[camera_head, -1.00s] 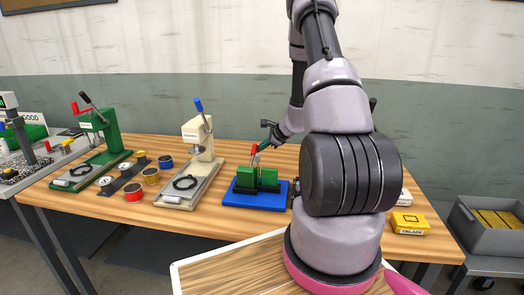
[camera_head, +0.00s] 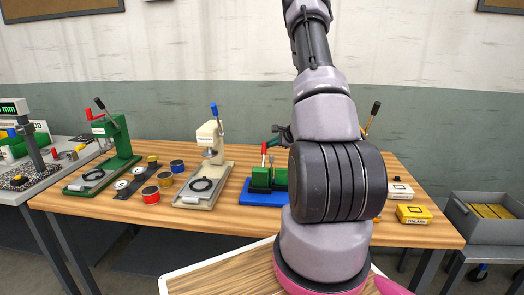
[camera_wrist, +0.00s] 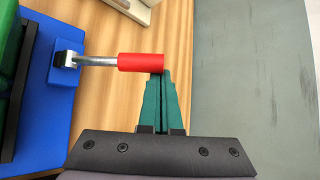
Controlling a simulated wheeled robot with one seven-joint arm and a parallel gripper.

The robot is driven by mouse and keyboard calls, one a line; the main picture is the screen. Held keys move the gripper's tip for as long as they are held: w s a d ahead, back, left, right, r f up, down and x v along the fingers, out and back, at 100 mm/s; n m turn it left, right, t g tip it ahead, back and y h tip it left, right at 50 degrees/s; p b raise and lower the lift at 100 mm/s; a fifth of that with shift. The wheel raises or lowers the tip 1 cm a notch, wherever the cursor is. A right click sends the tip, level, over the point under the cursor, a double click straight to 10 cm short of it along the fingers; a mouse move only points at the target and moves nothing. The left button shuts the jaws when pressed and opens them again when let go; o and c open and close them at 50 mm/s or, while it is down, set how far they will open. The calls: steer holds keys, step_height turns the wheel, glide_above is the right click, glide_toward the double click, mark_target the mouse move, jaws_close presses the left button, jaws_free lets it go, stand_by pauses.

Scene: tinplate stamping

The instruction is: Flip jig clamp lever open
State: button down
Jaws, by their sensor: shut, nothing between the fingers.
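The jig has a blue base (camera_head: 258,198) and green blocks (camera_head: 262,178) and stands on the bench. Its clamp lever has a red grip (camera_head: 264,149) and stands up above the blocks in the head view. In the wrist view the lever's red grip (camera_wrist: 140,62) sits on a metal rod, hinged at a bracket on the blue base (camera_wrist: 62,95). My gripper (camera_wrist: 160,74) is shut and empty, its green fingertips right at the free end of the grip; I cannot tell if they touch. In the head view my arm hides part of the jig and most of my gripper.
A cream press (camera_head: 208,140) and a green press (camera_head: 118,140) stand left of the jig, with several small tins between them. A yellow box (camera_head: 413,214) and a white box (camera_head: 400,191) lie at the right. A grey bin (camera_head: 485,225) stands beyond the bench.

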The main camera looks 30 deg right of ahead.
steer(key=shift+s+a+r, duration=0.55)
steer(key=shift+s, duration=0.25)
steer(key=shift+s+a+r, duration=0.5)
steer(key=shift+s+a, duration=0.05)
steer(key=shift+s, duration=0.2)
steer(key=shift+s+a, duration=0.1)
steer(key=shift+a, duration=0.1)
steer(key=w+d+f, duration=0.1)
steer(key=w+d, duration=0.1)
steer(key=d, duration=0.2)
steer(key=s+r, duration=0.2)
steer(key=s, duration=0.6)
steer(key=shift+s+d, duration=0.35)
steer(key=shift+s, duration=0.05)
steer(key=shift+r, duration=0.1)
